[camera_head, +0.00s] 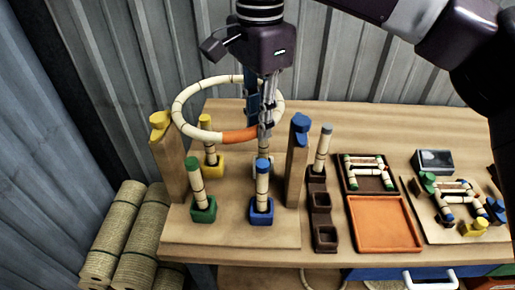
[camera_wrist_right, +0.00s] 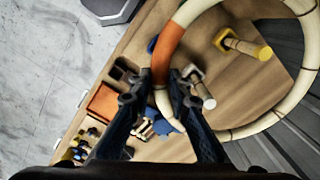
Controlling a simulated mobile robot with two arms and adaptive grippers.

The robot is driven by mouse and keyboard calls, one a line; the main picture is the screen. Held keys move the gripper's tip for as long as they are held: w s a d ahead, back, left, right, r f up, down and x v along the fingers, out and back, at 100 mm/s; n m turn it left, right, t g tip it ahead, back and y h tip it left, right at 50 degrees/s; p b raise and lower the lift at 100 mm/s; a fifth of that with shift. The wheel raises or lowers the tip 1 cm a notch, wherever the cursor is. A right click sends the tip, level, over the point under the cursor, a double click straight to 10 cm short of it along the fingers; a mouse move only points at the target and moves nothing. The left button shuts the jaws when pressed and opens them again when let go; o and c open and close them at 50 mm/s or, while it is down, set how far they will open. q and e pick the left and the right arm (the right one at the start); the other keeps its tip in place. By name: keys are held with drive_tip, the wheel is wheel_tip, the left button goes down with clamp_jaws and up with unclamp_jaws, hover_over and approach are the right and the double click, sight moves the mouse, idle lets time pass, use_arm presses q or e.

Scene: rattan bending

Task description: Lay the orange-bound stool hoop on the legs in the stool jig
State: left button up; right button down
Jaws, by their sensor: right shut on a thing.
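The stool hoop (camera_head: 180,99) is a pale rattan ring with an orange binding (camera_head: 240,136). My right gripper (camera_head: 264,128) is shut on its right side, near the binding, and holds it above the stool jig (camera_head: 232,232). The hoop also shows in the right wrist view (camera_wrist_right: 298,100), passing between the fingers (camera_wrist_right: 170,78). Below it stand a yellow-topped leg (camera_head: 207,130), a green-topped leg (camera_head: 196,178) and a blue-topped leg (camera_head: 262,182) in coloured sockets. Another leg behind my gripper is mostly hidden. My left gripper is not in view.
A yellow-capped post (camera_head: 167,160) and a blue-capped post (camera_head: 297,165) flank the jig. Right of it are a brown rack (camera_head: 321,203) with a grey-topped leg (camera_head: 323,150), an orange tray (camera_head: 383,224) and a small assembly board (camera_head: 433,222). Rattan rolls (camera_head: 115,230) stand left.

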sight(259, 164)
wheel_tip(259, 164, down, 8)
drive_tip(key=shift+p, duration=0.6)
drive_tip(key=c, duration=1.8)
unclamp_jaws()
wheel_tip(259, 164, up, 11)
drive_tip(key=shift+f+b, duration=0.1)
drive_tip(key=shift+b, duration=1.1)
drive_tip(key=shift+s+r, duration=0.1)
drive_tip(key=shift+r, duration=0.55)
